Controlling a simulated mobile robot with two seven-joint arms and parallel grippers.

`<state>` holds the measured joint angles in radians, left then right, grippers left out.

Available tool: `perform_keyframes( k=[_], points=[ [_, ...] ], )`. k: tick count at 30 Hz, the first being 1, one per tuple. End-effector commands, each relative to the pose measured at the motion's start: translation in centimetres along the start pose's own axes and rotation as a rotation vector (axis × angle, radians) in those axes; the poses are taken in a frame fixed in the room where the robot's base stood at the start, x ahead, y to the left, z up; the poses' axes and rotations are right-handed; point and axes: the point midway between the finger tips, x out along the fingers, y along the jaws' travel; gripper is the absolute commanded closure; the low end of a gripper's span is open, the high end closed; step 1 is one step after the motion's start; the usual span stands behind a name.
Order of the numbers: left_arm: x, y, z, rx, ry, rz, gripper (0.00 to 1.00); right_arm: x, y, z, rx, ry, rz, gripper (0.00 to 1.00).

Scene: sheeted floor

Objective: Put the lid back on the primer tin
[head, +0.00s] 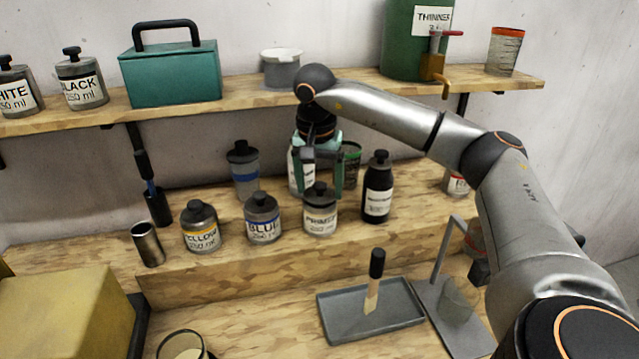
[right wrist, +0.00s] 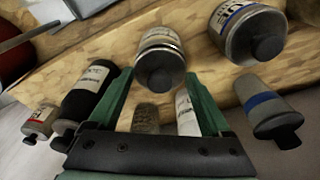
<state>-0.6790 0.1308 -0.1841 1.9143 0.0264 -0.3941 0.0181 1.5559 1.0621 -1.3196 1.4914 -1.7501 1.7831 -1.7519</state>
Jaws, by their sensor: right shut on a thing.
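The primer tin (head: 320,224), grey with a white label, stands on the lower wooden step between the blue tin and a black bottle. Its dark knobbed lid (head: 320,198) is at the tin's mouth, and I cannot tell whether it is fully seated. My right gripper (head: 322,188) points down over the tin and is shut on the lid, its green fingers on either side. In the right wrist view the lid (right wrist: 160,68) shows between the fingertips (right wrist: 158,80), with a bright rim behind it. My left gripper is not in view.
A yellow tin (head: 200,228), the blue tin (head: 262,220) and the black bottle (head: 377,190) stand close beside the primer tin. Behind are a blue-banded bottle (head: 243,170) and a white-labelled bottle (head: 296,172). A grey tray (head: 340,325) with a brush lies in front, below the step.

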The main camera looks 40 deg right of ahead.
Motion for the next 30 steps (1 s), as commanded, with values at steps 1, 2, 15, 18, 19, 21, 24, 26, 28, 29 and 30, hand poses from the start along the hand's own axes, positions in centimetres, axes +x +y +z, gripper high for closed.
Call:
perform_keyframes(
  k=[1,2,15,18,19,21,24,26,28,29,30],
  points=[
    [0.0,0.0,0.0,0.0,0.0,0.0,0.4,0.0,0.0,0.0,0.0,0.0,0.0,0.69],
    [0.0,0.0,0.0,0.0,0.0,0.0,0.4,0.0,0.0,0.0,0.0,0.0,0.0,0.69],
    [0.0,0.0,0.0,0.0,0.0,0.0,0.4,0.0,0.0,0.0,0.0,0.0,0.0,0.0],
    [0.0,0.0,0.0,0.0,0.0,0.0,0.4,0.0,0.0,0.0,0.0,0.0,0.0,0.0],
    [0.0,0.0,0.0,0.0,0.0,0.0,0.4,0.0,0.0,0.0,0.0,0.0,0.0,0.0],
    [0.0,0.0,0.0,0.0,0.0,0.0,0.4,-0.1,0.0,0.0,0.0,0.0,0.0,0.0],
    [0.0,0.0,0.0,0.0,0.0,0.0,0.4,-0.4,0.0,-0.1,0.0,0.0,-0.001,0.0],
    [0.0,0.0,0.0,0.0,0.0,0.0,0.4,-0.8,-0.1,-0.1,0.0,0.001,-0.001,0.0],
    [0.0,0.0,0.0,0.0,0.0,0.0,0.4,-1.2,-0.1,-0.2,0.0,0.001,-0.001,0.0],
    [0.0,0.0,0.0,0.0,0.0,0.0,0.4,-1.4,-0.1,-0.2,0.0,0.001,-0.002,0.0],
    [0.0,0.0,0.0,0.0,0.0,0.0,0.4,-1.6,-0.1,-0.2,0.0,0.001,-0.002,0.0]
  ],
)
